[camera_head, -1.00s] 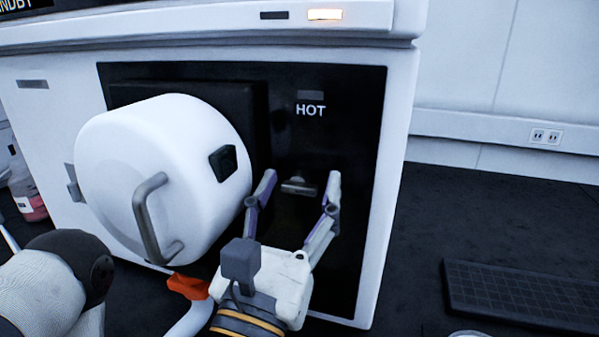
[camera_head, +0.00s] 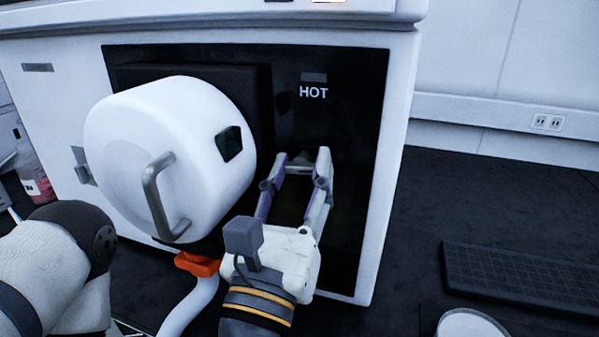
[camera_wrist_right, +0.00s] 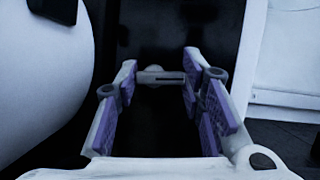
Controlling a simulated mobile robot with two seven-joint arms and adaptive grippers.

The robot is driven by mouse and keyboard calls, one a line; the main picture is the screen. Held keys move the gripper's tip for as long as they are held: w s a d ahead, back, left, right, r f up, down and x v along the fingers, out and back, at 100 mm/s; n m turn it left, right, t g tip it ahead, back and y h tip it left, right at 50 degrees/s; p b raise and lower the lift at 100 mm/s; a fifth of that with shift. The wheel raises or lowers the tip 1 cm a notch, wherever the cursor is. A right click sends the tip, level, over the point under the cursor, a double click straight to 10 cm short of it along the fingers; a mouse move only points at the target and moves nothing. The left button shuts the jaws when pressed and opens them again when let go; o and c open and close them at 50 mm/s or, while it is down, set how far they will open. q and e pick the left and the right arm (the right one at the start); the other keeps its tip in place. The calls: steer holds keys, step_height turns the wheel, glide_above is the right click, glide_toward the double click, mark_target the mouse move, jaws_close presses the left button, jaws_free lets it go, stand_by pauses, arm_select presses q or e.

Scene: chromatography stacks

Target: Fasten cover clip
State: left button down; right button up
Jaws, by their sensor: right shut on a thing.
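The white drum-shaped cover (camera_head: 135,130) bulges from the front of the instrument at left, with a grey bar handle (camera_head: 156,195) and a small black block (camera_head: 229,143) on its side. A small grey clip (camera_wrist_right: 160,77) sits on the dark panel to the right of the cover, below the word HOT. My right gripper (camera_head: 303,158) is shut on the clip, with a purple-padded finger on either side of it. In the head view the fingers partly hide the clip. It stands apart from the cover's black block. My left gripper is not in view.
The white instrument body (camera_head: 385,150) frames the dark panel (camera_head: 345,110). An orange fitting (camera_head: 197,264) with a white hose hangs under the cover. A keyboard (camera_head: 520,272) lies on the dark bench at right. A pinkish bottle (camera_head: 38,182) stands at far left.

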steer(key=n+y, duration=0.1)
steer(key=n, duration=0.1)
steer(key=n+y+p, duration=0.1)
steer(key=shift+r+n, duration=0.4)
steer(key=n+y, duration=0.2)
steer(key=n, duration=0.1)
steer(key=shift+n, duration=0.4)
steer(key=n+y, duration=0.1)
steer(key=n, duration=0.3)
steer(key=n+g+y, duration=0.1)
steer(key=n, duration=0.2)
steer(key=shift+r+n+g, duration=0.15)
steer(key=shift+n+g, duration=0.15)
steer(key=shift+n, duration=0.1)
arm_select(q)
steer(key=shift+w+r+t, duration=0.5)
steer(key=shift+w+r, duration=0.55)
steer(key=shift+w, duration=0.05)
arm_select(e)
steer(key=n+g, duration=0.1)
steer(key=n, duration=0.1)
steer(key=n+y, duration=0.1)
steer(key=n, duration=0.1)
steer(key=shift+w+a+n+g, duration=0.1)
steer(key=shift+a+n+g, duration=0.05)
steer(key=shift+n+g, duration=0.25)
steer(key=o, duration=1.2)
steer(key=shift+c, duration=0.2)
